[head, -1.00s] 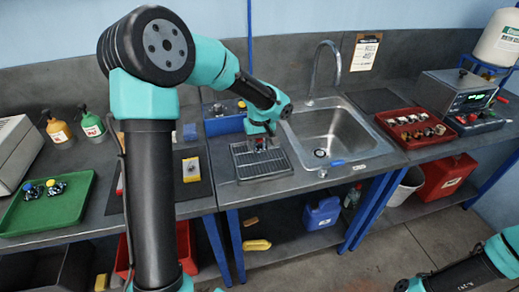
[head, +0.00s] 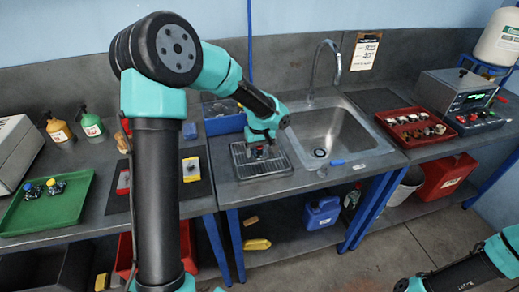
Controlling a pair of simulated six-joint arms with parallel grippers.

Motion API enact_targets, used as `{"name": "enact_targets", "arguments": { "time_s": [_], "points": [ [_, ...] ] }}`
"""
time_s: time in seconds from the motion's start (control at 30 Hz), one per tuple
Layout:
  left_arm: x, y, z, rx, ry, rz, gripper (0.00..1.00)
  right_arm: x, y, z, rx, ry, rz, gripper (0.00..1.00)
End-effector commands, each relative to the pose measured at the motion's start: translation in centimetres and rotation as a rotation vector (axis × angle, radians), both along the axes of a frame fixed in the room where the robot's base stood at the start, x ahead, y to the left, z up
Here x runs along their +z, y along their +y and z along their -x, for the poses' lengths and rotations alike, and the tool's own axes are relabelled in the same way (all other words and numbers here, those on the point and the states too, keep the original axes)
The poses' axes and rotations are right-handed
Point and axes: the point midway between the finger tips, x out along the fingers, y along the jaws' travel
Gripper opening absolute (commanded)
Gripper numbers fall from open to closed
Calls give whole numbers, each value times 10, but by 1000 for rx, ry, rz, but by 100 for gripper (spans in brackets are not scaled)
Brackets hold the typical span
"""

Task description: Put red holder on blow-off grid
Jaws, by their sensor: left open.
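The blow-off grid (head: 279,168) is a dark slatted tray on the bench just left of the sink. The small red holder (head: 259,151) shows at the grid's back half, between the fingers of my left gripper (head: 260,149). The gripper points down over the grid and is open around the holder. The holder looks upright on the grid, but its base is too small to see clearly. My right arm enters at the lower right corner, and its gripper is not in view.
The sink (head: 325,135) with its tall tap is right of the grid. A blue bin (head: 224,124) stands behind it. A red tray (head: 386,120) with several holders is further right. A green tray (head: 40,211) and two bottles are at left.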

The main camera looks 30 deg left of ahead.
Motion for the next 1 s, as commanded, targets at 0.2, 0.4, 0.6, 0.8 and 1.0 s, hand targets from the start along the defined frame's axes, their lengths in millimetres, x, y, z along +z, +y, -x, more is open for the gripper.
{"name": "enact_targets", "arguments": {
  "time_s": [0.2, 0.4, 0.6, 0.8, 1.0],
  "points": [
    [0, 0, 0, 0, 0, 0, 78, 0, 0, 0, 0, 0, 0, 43],
    [11, 0, 0, 1, -2, 1, 78, 0, 0, 0, 0, 0, 0, 43],
    [41, 0, -1, 1, -4, 0, 78, 0, 0, 0, 0, 0, 0, 43],
    [79, 0, -1, 0, -4, 1, 78, 0, 0, 0, 0, 0, 0, 43],
    [111, -1, -1, 0, -4, 1, 78, 0, 0, 0, 0, 0, 0, 43]
  ]
}}
